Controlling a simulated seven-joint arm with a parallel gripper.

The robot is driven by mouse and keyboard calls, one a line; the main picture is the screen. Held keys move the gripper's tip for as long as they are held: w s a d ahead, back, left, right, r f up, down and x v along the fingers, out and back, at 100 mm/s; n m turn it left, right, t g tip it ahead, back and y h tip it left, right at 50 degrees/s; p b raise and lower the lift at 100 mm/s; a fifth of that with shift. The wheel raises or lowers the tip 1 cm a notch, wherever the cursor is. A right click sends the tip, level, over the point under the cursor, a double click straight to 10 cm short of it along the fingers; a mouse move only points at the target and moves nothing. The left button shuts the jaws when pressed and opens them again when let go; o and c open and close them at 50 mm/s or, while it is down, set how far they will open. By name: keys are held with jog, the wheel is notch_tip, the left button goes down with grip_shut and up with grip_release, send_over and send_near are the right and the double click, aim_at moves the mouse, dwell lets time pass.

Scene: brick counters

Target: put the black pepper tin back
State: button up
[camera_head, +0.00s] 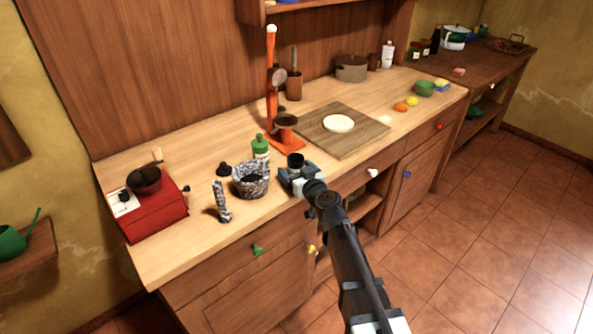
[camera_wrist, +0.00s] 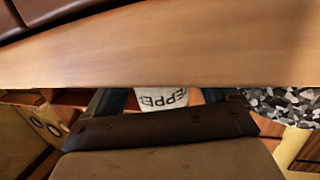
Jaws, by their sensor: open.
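A white tin with the lettering "PEPPE" (camera_wrist: 162,98) shows in the wrist view, between the two fingers of my gripper (camera_wrist: 160,97). Only part of the tin is visible; the dark gripper body covers the rest. In the head view, my gripper (camera_head: 293,174) is low over the counter's front edge. A dark round top (camera_head: 296,158) sticks up at the fingers and looks like the same tin. The jaws are open, with a finger on either side of the tin. I cannot tell whether they touch it.
A speckled basket (camera_head: 250,181) and a speckled upright piece (camera_head: 221,203) stand left of my gripper. A green-capped bottle (camera_head: 260,149) and an orange stand (camera_head: 273,95) are behind. A cutting board (camera_head: 365,143) with a white plate (camera_head: 338,123) lies to the right.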

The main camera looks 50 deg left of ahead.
jog(key=shift+r, duration=0.15)
jog(key=v, duration=1.2)
jog(key=w+d+f+m+h, duration=0.1)
jog(key=w+d+f+h, duration=0.15)
jog(key=d+f, duration=0.55)
jog(key=w+d+f+m+h, duration=0.2)
jog(key=w+d+f, duration=0.3)
jog(key=f, duration=0.6)
jog(key=d+f+m+g+h, duration=0.3)
jog(key=d+f+h, duration=0.1)
jog(key=d+f, duration=1.2)
jog(key=s+d+f+m+g+h, duration=0.1)
jog(key=s+d+f+m, duration=0.2)
jog(key=d, duration=0.4)
jog(key=s+d+f+g+h, duration=0.1)
jog(key=s+d+f+h, duration=0.1)
jog(key=s+d+f, duration=0.35)
jog(key=s+d+f+m+g+h, duration=0.1)
jog(key=s+d+f+m, duration=0.1)
jog(key=d, duration=0.7)
jog(key=s+d+f+m+g+h, duration=0.1)
jog(key=s+d+f+m+g, duration=0.1)
jog(key=s+d, duration=0.5)
jog(key=s+d+f+m+g+h, duration=0.2)
jog(key=s+d+g, duration=0.1)
jog(key=s+d, duration=0.4)
jog(key=shift+s+f, duration=0.2)
jog(key=shift+s, duration=0.2)
